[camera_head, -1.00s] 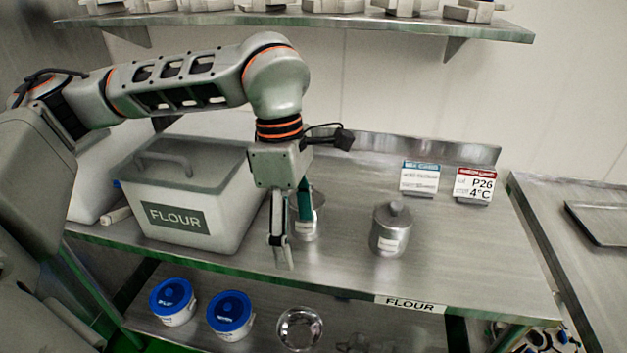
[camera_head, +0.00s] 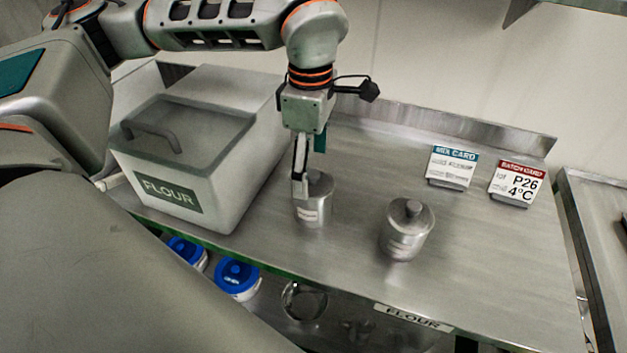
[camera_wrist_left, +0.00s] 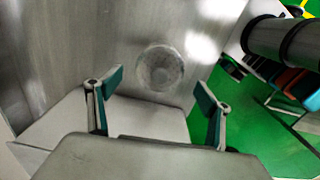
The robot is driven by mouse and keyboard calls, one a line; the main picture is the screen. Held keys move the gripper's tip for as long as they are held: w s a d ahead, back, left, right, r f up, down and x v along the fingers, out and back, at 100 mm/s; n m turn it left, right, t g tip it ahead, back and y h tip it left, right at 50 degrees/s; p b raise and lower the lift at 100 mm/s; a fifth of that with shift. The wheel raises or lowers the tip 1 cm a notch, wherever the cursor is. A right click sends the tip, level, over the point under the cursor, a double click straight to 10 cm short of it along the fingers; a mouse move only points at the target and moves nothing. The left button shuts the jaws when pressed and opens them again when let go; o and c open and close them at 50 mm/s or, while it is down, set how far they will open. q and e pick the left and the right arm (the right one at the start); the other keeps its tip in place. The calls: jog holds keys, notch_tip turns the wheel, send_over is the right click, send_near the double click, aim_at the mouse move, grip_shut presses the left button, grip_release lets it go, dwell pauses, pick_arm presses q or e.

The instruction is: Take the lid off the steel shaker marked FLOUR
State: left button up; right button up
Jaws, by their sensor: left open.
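Two small steel shakers with knobbed lids stand on the steel table. The left shaker (camera_head: 313,213) has a small label facing the front, too small to read. The right shaker (camera_head: 408,232) stands apart, its lid on and its label also unreadable. My left gripper (camera_head: 308,188) is open and points down at the left shaker's top, partly hiding its lid. Whether it touches cannot be told. In the left wrist view the open fingers (camera_wrist_left: 155,98) show with nothing between the tips, and a round grey shape (camera_wrist_left: 160,68) lies beyond them. My right gripper is not in view.
A large bin marked FLOUR (camera_head: 225,205) stands close left of the left shaker. Two cards (camera_head: 453,166) (camera_head: 514,183) stand at the back right. Blue-lidded tubs (camera_head: 238,278) and a round bowl (camera_head: 304,300) sit on the lower shelf.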

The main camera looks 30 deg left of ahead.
aim_at(321, 184)
pick_arm(q)
jog(key=shift+f, duration=1.25)
jog(key=shift+s, duration=0.15)
jog(key=c, duration=2.1)
jog(key=shift+f, duration=0.1)
grip_shut()
